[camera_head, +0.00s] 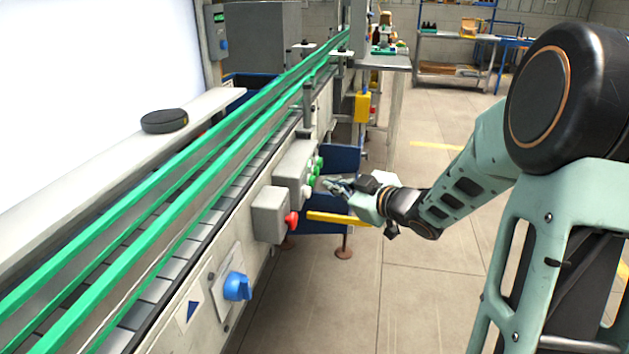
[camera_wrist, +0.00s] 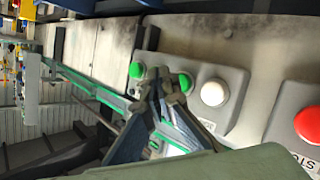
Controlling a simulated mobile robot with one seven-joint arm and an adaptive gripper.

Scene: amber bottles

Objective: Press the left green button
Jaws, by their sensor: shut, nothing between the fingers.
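A grey button box (camera_head: 294,165) on the side of the conveyor carries two green buttons and a white one. The nearer, left green button (camera_head: 312,180) sits beside the white button (camera_head: 306,191); the other green button (camera_head: 319,162) is farther along. My gripper (camera_head: 327,183) is shut and empty, just right of the box, its tips close to the left green button. In the wrist view, my fingertips (camera_wrist: 167,78) partly cover the green button next to the white one (camera_wrist: 185,83); the other green button (camera_wrist: 137,70) shows clear. Whether the tips touch is unclear.
A second box with a red button (camera_head: 292,221) stands nearer, and a blue knob (camera_head: 237,286) is nearer still. A yellow bar (camera_head: 335,218) sticks out below my gripper. The floor to the right is open.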

